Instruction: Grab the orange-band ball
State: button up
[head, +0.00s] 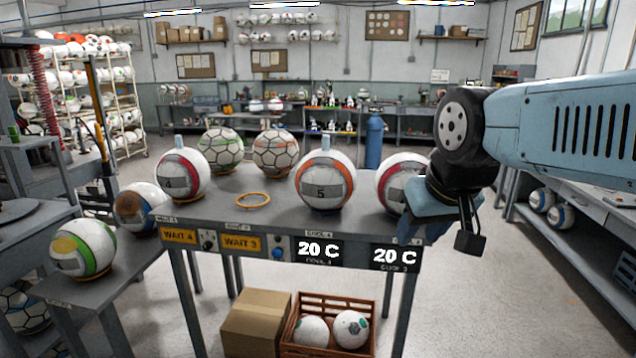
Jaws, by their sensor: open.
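The orange-band ball (325,181) is white with an orange band and a "5" on its front. It sits upright on the grey table (270,213), right of the middle, with a small pale blue piece on its top. My gripper (447,235) is open and empty at the table's right end. It is right of the orange-band ball and apart from it, with a red-band ball (388,180) between them. My gripper and arm partly hide that ball's right side.
Another red-band ball (182,175) stands left, and two hexagon-patterned balls (221,151) (275,152) stand behind. An empty yellow ring (253,200) lies mid-table. A green-and-yellow-band ball (82,248) sits on a lower side bench. A cardboard box (256,322) and a wooden crate (333,307) are below.

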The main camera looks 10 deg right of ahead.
aim_at(325, 179)
jog(key=u, duration=0.35)
jog(key=i, duration=1.05)
jog(key=z, duration=0.35)
